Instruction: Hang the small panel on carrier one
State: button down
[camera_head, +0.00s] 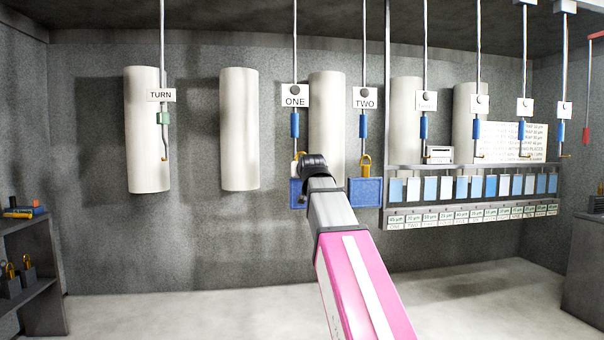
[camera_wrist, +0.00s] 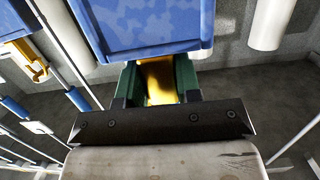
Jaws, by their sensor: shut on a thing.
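Carrier one (camera_head: 295,125) is a hanging rod with a blue sleeve and a white ONE tag. Below it a blue panel (camera_head: 297,193) shows in the head view, partly hidden by my arm. In the wrist view my gripper (camera_wrist: 160,88) has green fingers shut on a yellow piece (camera_wrist: 160,80) beside a blue speckled panel (camera_wrist: 140,28). A bit of yellow shows near the lower end of carrier one, but my wrist hides whether the panel hangs from it.
Carrier two (camera_head: 363,126) holds another blue panel (camera_head: 365,192) by a yellow hook, close to the right. More carriers hang farther right above a rack (camera_head: 460,208) of panels. White cylinders (camera_head: 239,130) line the back wall. A shelf (camera_head: 40,260) stands at left.

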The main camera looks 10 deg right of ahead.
jog(key=shift+w, duration=0.1)
jog(key=w+f, duration=0.1)
jog(key=w, duration=1.1)
jog(key=shift+w, duration=0.3)
dwell(1.1)
jog(key=shift+f, duration=0.5)
dwell(1.6)
jog(key=c, duration=1.2)
grip_release()
jog(key=shift+o, duration=0.7)
